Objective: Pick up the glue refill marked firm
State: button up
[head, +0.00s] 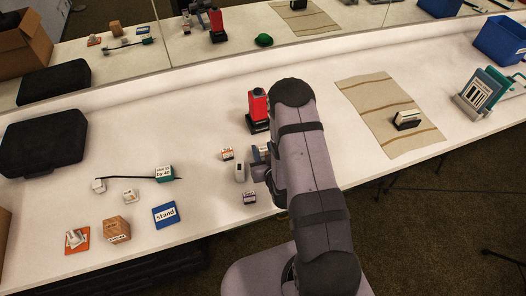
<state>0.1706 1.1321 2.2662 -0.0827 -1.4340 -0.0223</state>
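Two small labelled boxes stand near my gripper on the white table (330,130): a white and orange box (227,154) to its left and a white and purple box (249,198) below it. A pale grey-white upright item (240,172) stands between them. Their print is too small to read, so I cannot tell which is the refill marked firm. My gripper (256,160) is low beside these items, to their right. My arm partly hides it, and I cannot tell whether its fingers are apart or touching anything.
A red device (258,108) stands just behind my gripper. A wooden cube (117,230), a blue "stand" block (164,214) and a teal tag (165,172) on a dark rod lie left. A striped cloth (365,100) lies right. A mirror along the back repeats things.

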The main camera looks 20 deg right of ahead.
aim_at(263, 148)
jog(key=c, duration=0.3)
jog(key=shift+r, duration=0.15)
jog(key=shift+c, duration=0.2)
jog(key=shift+r+b, duration=0.4)
jog(key=shift+r, duration=4.45)
